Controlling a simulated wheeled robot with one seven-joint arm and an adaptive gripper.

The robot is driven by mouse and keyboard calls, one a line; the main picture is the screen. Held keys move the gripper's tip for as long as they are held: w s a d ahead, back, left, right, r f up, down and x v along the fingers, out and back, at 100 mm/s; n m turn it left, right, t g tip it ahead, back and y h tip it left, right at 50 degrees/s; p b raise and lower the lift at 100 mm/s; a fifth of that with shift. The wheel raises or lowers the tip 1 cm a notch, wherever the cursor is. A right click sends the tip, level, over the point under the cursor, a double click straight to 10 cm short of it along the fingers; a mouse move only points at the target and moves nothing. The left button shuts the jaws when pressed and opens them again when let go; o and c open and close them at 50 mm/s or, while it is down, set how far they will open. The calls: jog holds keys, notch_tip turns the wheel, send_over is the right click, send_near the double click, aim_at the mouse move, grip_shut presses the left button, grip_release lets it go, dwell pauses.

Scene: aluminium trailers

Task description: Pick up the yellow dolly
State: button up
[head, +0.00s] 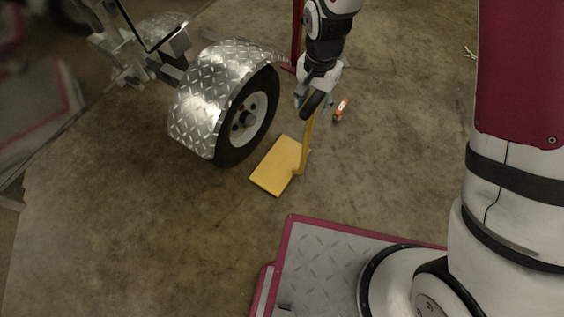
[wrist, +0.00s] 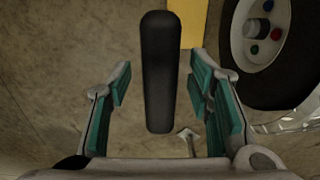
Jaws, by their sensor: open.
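The yellow dolly (head: 275,168) stands on the concrete floor beside the trailer wheel in the head view. It has a flat yellow plate and an upright yellow post topped by a black grip. My gripper (head: 313,100) is at the top of the post. In the wrist view, the black grip (wrist: 158,70) lies between the two teal-padded fingers of my open gripper (wrist: 160,86), with gaps on both sides. Part of the yellow post or plate (wrist: 193,22) shows behind the grip. The post's top is partly hidden by my gripper in the head view.
A trailer wheel (head: 250,115) under a diamond-plate fender (head: 203,105) stands close left of the dolly; the wheel also shows in the wrist view (wrist: 265,45). A small orange-and-white item (head: 341,109) lies to the right. Floor is clear farther right.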

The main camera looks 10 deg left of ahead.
grip_shut()
jog(key=shift+w+a+r, duration=0.1)
jog(key=shift+w, duration=0.1)
